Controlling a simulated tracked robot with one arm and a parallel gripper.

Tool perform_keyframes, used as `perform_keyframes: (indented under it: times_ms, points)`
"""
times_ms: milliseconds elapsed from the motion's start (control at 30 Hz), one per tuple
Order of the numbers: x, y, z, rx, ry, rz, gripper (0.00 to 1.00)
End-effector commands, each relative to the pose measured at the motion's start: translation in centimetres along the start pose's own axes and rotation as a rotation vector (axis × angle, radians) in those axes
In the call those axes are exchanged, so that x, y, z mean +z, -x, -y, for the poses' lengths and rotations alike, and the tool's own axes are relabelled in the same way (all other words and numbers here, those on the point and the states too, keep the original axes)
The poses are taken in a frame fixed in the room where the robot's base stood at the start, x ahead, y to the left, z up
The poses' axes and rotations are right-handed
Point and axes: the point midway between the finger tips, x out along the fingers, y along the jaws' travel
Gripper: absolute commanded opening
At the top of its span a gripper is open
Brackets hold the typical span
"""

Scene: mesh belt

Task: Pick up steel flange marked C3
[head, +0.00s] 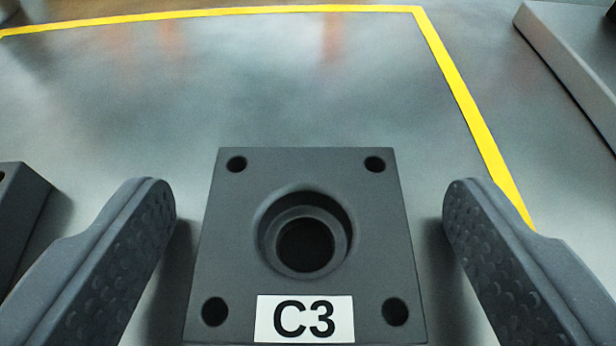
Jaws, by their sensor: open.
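The steel flange marked C3 (230,255) is a dark grey square block in the lower middle of the head view. It has a round stepped bore in its centre and a hole near each corner. A white label with black C3 sits on its near edge. My gripper (309,200) is open, with one textured finger on each side of the flange. A gap shows between each finger and the block. The flange's near end is cut off by the bottom of the picture.
Another dark grey block (22,215) lies at the left edge, close to my left finger. A yellow line (455,85) borders the smooth grey surface at the back and right. A grey raised edge (570,55) stands at the upper right. The surface beyond the flange is clear.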

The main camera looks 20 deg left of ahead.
Motion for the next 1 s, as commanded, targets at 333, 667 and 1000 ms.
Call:
perform_keyframes:
  times_ms: [333,667,1000]
  points:
    - [0.0,0.1,0.0,0.000,0.000,0.000,0.21]
    - [-0.1,0.2,-0.1,0.001,-0.001,0.000,0.18]
    - [-2.3,1.1,-0.2,0.003,0.001,-0.001,0.18]
